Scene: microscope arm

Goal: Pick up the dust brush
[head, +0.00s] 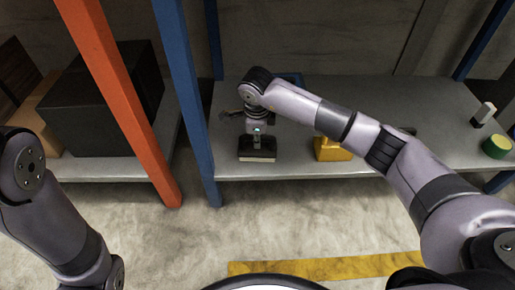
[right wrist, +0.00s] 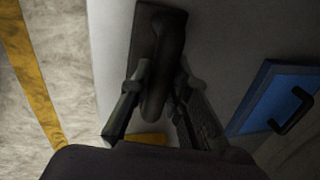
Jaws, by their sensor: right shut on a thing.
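The dust brush (head: 257,154) is a dark block with a paler lower edge, seen near the front edge of the grey shelf (head: 225,166) in the head view. My right gripper (head: 257,139) points down onto it from above. In the right wrist view the brush (right wrist: 161,55) shows as a dark body with a rounded handle. The fingers of my right gripper (right wrist: 162,88) are shut on that handle from both sides. I cannot tell whether the brush touches the shelf. My left arm shows at the left, but its gripper is out of view.
A yellow object (head: 331,150) stands right of the brush. A blue item with a black handle (right wrist: 273,98) lies behind. A green-and-yellow roll (head: 497,146) and a white-and-black block (head: 484,113) are at the right. Blue (head: 187,95) and orange (head: 122,100) posts stand left.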

